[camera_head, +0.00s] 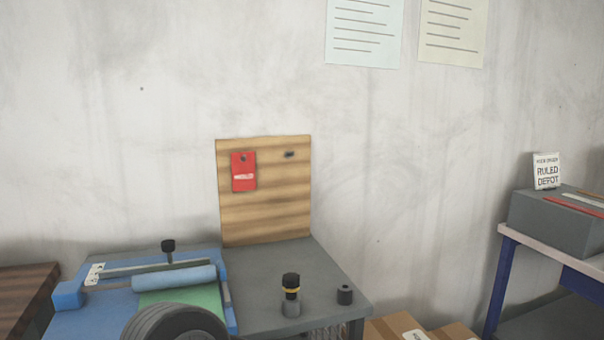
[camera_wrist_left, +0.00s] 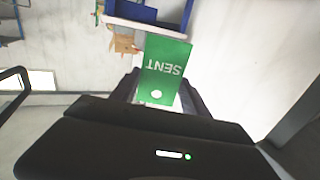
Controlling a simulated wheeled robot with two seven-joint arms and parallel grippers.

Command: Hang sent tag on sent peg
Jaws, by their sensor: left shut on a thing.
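The green tag marked SENT (camera_wrist_left: 165,68) is in my left gripper (camera_wrist_left: 160,100), which is shut on it in the left wrist view. The tag's white round hole shows near the gripper's palm, and its lettering appears upside down. In the head view a wooden board (camera_head: 265,215) stands against the wall at the back of the grey table. A red tag (camera_head: 244,178) hangs on the board's left peg. The right peg (camera_head: 289,154) is dark and bare. Neither gripper shows in the head view.
A grey table (camera_head: 345,290) carries a black-topped stamp (camera_head: 291,290) and a small dark cylinder (camera_head: 345,294). A blue press bed with a roller (camera_head: 170,279) stands left. A grey box (camera_head: 555,220) is on a table at right. Cardboard boxes (camera_head: 385,330) sit below.

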